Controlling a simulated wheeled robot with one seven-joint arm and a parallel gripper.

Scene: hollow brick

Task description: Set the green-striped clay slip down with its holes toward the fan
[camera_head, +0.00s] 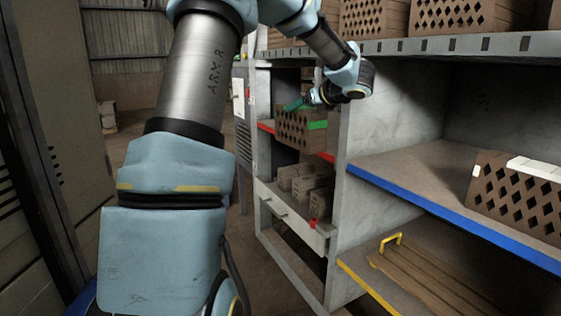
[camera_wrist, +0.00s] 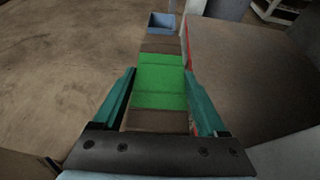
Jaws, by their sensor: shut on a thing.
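The green-striped clay slip (camera_head: 292,130) is a brown block with rows of diamond holes and a green band. It is at the red-edged shelf, its holed face toward the head camera. My gripper (camera_head: 300,104) is shut on it from above. In the wrist view the green fingers (camera_wrist: 160,78) lie on both sides of the slip (camera_wrist: 160,121), across its green band. The slip covers part of the red shelf edge (camera_head: 326,157); I cannot tell whether it touches the shelf. I cannot make out a fan for certain.
A grey upright (camera_head: 340,135) stands right of the slip. A drawer below (camera_head: 290,212) holds several bricks (camera_head: 308,187). A grey cabinet with louvres (camera_head: 243,143) stands left. A blue-edged shelf (camera_head: 420,172) has bare room. In the wrist view a blue box (camera_wrist: 161,20) lies beyond the slip.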

